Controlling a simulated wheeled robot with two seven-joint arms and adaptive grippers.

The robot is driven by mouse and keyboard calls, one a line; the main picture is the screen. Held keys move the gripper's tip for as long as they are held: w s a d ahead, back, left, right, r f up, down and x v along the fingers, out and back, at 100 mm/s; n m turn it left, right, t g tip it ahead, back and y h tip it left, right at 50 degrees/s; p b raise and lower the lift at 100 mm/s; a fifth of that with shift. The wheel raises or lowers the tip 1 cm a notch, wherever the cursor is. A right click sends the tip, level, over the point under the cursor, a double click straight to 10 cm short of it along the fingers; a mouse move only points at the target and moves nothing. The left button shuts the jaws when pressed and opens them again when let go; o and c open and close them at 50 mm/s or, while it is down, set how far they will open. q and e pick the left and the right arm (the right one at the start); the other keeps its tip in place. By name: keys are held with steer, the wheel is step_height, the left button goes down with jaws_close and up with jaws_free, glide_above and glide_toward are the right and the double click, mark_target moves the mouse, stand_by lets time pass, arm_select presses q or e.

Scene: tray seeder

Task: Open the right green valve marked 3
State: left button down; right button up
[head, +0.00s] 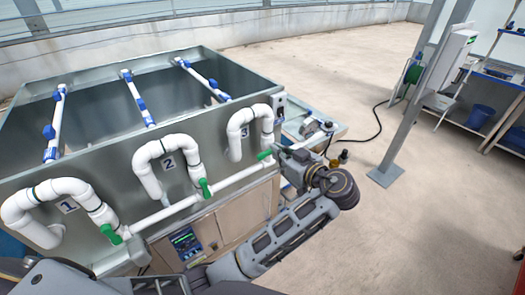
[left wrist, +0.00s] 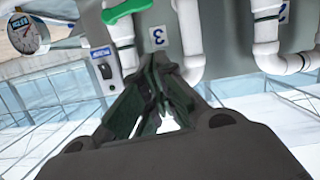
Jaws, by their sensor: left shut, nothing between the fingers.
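The green valve handle marked 3 (head: 265,155) is on the white pipe at the right end of the grey tank. It sits near the label 3 (head: 233,155). In the left wrist view the handle (left wrist: 125,10) lies slanted across its pipe at the top edge, and the label 3 (left wrist: 158,37) appears upside down. My left gripper (head: 281,153) is just right of the handle in the head view. In the left wrist view its fingers (left wrist: 158,95) are together and empty, apart from the handle in the picture. My right gripper is out of view.
Green valves 1 (head: 110,235) and 2 (head: 204,188) are on pipes further left. A control panel (head: 186,242) is below the tank. A post (head: 410,105) and a blue-shelved bench (head: 487,100) stand at the right. The floor between is mostly clear, with a black cable.

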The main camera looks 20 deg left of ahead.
arm_select(q)
steer(key=shift+n, duration=0.4)
steer(key=shift+w+a, duration=0.1)
steer(key=p, duration=0.3)
glide_above(268, 152)
steer(key=s+a, duration=0.1)
steer(key=s, duration=0.3)
step_height(268, 152, down, 2)
steer(key=f, duration=0.1)
steer(key=f+p, duration=0.1)
steer(key=f, duration=0.2)
steer(key=shift+w+f, duration=0.2)
steer(key=shift+w, duration=0.05)
steer(key=shift+f, duration=0.1)
